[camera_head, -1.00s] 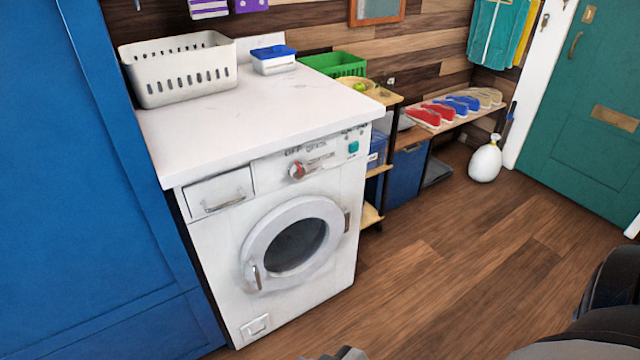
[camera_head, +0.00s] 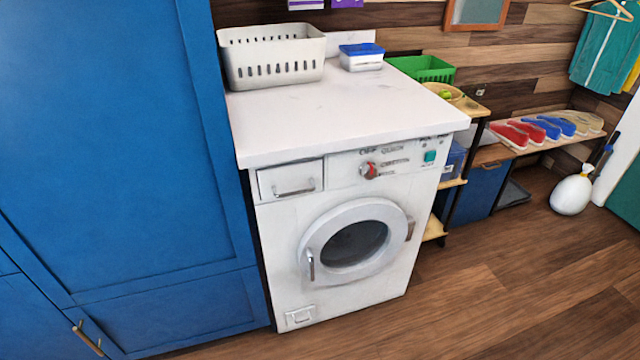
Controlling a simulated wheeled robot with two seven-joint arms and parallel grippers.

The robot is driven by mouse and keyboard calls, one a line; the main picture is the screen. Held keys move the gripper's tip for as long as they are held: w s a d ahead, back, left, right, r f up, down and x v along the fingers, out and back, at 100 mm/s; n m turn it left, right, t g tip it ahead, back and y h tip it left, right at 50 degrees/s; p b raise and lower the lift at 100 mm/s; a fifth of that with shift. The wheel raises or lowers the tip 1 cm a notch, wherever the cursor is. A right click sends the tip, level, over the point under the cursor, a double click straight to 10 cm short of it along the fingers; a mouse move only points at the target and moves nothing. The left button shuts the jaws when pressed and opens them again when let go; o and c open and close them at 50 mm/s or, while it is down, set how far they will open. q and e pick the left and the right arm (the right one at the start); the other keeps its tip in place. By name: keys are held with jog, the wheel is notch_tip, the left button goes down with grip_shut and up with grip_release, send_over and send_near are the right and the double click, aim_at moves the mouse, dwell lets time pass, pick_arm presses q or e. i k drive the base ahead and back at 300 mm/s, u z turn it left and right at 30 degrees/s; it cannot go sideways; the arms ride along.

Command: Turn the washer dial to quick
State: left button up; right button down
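The white washer (camera_head: 290,235) stands beside the blue cabinet, under a white worktop. Its dial (camera_head: 369,170), with a red part, sits on the front panel, right of the detergent drawer (camera_head: 291,180). Small labels surround the dial; OFF and QUICK can be made out above it, the others are too small to read. Exactly where the dial points is hard to tell. A teal button (camera_head: 430,156) is right of the dial. The round door (camera_head: 354,243) looks shut. Neither gripper is in view.
A tall blue cabinet (camera_head: 110,130) borders the washer on the left. On the worktop (camera_head: 345,115) are a white basket (camera_head: 273,62) and a blue-lidded box (camera_head: 361,58). A shelf with a green basket (camera_head: 422,69) stands right. The wooden floor (camera_head: 500,300) in front is clear.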

aim_at(368, 170)
jog(key=u, duration=0.2)
jog(key=i, duration=0.85)
jog(key=u, duration=0.25)
